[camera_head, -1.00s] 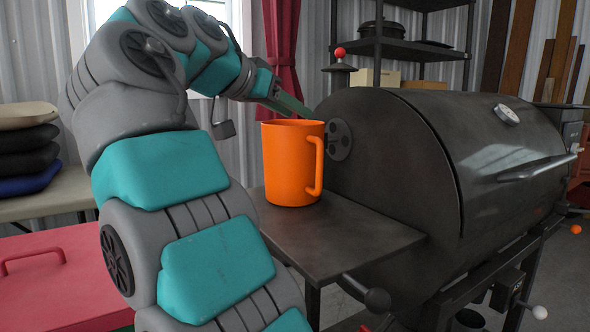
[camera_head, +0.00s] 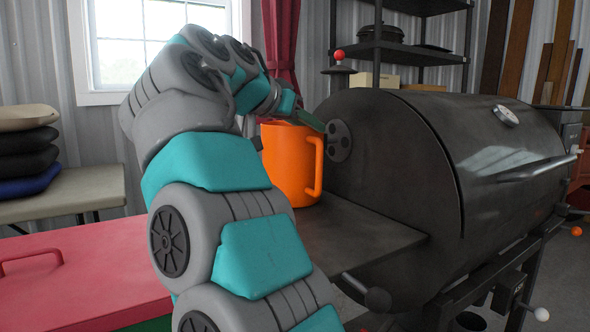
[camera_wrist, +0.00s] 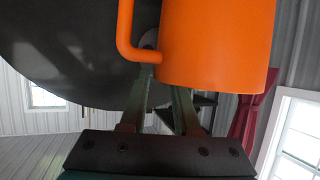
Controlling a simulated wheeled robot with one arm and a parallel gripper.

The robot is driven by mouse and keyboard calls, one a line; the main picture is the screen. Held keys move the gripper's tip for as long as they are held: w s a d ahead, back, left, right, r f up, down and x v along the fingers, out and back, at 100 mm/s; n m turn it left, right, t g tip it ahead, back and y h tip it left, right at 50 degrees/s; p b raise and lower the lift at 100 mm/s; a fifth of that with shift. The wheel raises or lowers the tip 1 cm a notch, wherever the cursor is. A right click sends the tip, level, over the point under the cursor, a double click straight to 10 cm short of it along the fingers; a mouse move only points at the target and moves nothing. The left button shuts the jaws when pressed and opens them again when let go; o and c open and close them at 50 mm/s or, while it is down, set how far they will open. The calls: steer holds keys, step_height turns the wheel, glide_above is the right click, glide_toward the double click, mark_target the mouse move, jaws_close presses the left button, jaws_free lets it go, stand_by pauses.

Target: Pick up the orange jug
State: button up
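The orange jug (camera_head: 290,165) stands upright on the dark side shelf (camera_head: 350,233) of the grill, its handle to the right. My gripper (camera_head: 312,120) is at the jug's top, with a green finger reaching across the rim towards the grill. In the wrist view the jug (camera_wrist: 215,45) fills the top right, handle at left. My gripper (camera_wrist: 163,84) has its two fingers apart with a gap between them. The left fingertip is near the handle's base; the right one is partly hidden behind the jug's edge. Contact cannot be told.
The black barrel grill (camera_head: 400,160) stands close to the jug's right. A red chest (camera_head: 80,275) is at the lower left. A bench (camera_head: 85,190) with stacked cushions (camera_head: 25,150) is at the left. A dark shelf rack (camera_head: 415,50) stands behind.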

jaws_close()
steer(key=shift+f, duration=0.1)
stand_by(1.0)
